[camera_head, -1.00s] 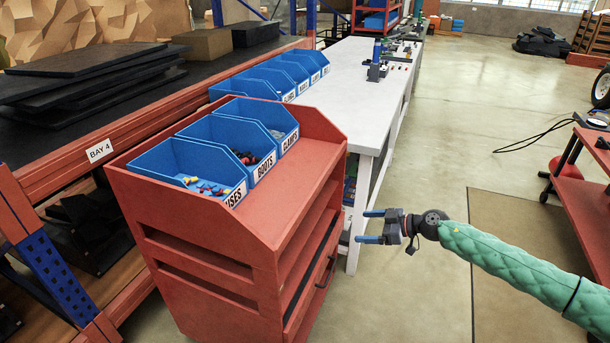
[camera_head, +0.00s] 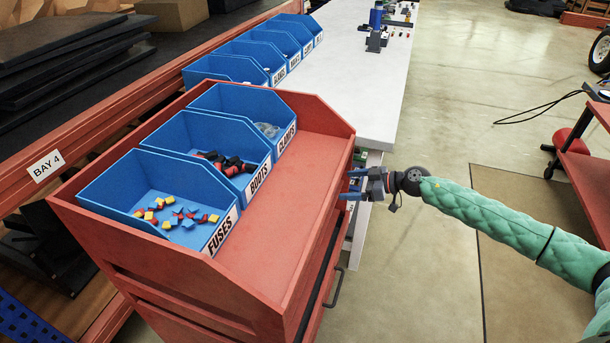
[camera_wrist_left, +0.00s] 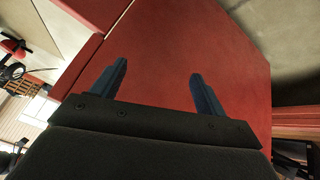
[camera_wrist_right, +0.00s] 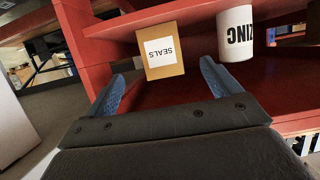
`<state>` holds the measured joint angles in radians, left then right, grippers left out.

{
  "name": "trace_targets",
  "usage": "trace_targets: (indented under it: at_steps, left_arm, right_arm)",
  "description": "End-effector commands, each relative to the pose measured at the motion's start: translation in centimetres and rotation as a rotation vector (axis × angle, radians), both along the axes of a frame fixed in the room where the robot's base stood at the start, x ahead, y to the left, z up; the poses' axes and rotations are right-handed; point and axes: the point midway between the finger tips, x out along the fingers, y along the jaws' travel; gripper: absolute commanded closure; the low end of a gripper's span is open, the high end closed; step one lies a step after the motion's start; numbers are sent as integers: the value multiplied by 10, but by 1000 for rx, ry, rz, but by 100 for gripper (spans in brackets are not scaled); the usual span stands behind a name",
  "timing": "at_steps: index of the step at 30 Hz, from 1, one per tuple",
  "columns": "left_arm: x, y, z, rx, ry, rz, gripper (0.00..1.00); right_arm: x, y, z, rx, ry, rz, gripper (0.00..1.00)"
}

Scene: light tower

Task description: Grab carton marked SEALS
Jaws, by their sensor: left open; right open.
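The carton marked SEALS (camera_wrist_right: 159,52) is a small brown box with a white label, seen upside down in the right wrist view. It is on a red shelf of the cart, between and beyond the open fingers of my right gripper (camera_wrist_right: 165,88), apart from them. In the head view my right gripper (camera_head: 352,186) is at the right side of the red cart (camera_head: 285,215), and the carton is hidden there. My left gripper (camera_wrist_left: 155,85) is open and empty in front of a plain red panel; it is not in the head view.
A white cylinder marked with letters ending ZING (camera_wrist_right: 235,33) stands beside the carton. Blue bins labelled FUSES (camera_head: 175,208), BOOTS (camera_head: 215,150) and CLAMPS (camera_head: 250,110) sit on the cart top. A white bench (camera_head: 350,75) stands behind; the floor to the right is mostly clear.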

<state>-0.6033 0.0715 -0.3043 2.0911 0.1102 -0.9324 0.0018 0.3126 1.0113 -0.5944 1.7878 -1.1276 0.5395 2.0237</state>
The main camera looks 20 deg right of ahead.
Motion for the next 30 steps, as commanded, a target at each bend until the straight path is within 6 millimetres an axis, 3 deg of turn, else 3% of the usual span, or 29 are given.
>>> trace_targets:
  at_steps: [10,20,30]
  left_arm:
    - [0,1,27,3,19,-8,26]
    - [-1,2,35,6,29,-12,26]
    - [-4,3,52,9,46,-19,26]
  right_arm:
    - [30,44,2,3,-3,1,11]
    - [42,63,1,2,-1,1,11]
    - [68,101,-1,2,0,1,11]
